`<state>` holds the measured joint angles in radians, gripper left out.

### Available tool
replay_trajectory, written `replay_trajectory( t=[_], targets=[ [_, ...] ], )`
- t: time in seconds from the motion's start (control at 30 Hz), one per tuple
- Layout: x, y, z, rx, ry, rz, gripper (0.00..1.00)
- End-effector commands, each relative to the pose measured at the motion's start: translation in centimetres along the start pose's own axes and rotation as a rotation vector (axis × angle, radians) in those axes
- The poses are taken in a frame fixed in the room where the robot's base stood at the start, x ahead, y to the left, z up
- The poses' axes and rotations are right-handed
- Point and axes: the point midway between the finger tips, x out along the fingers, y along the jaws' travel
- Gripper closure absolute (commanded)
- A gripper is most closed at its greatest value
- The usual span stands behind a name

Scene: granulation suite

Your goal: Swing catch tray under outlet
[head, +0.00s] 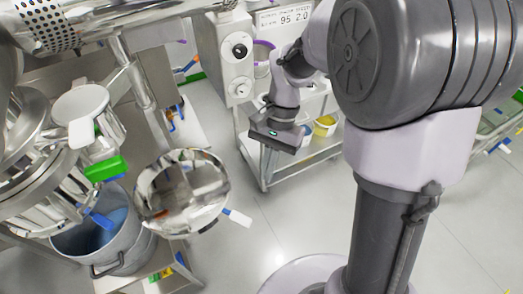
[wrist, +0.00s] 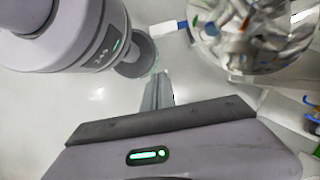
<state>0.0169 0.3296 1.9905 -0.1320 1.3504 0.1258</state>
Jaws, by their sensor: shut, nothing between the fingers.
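The catch tray (head: 183,190) is a round, shiny metal dish at lower centre-left in the head view. A white tab with a blue part (head: 238,217) sticks out from its right side. In the wrist view the tray (wrist: 255,45) is at the upper right, its tab (wrist: 167,27) pointing left. My gripper (head: 268,168) is shut and empty, apart from the tray, up and to its right in the head view. Its closed fingers (wrist: 158,92) show at the middle of the wrist view. I cannot tell for certain which part is the outlet.
A steel machine (head: 40,180) with a green handle (head: 106,168) stands at left. A grey bucket with blue inside (head: 75,240) is below it. A white instrument (head: 238,60) and a cart with a yellow container (head: 325,126) are behind my gripper. Floor (head: 285,215) right of the tray is clear.

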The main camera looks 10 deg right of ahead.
Motion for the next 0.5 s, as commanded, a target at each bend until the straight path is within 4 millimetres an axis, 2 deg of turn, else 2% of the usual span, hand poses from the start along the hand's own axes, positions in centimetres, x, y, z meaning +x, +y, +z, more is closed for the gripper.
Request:
replay_trajectory(
  t=[0.03,0.3,0.37,0.5],
  targets=[
    [1.6,0.1,-0.1,0.000,-0.002,0.003,1.00],
    [7.6,0.1,-0.2,-0.001,-0.001,0.002,1.00],
    [8.8,0.1,-0.2,-0.002,0.000,0.002,1.00],
    [9.1,0.0,2.2,-0.004,0.003,0.000,1.00]
  ],
)
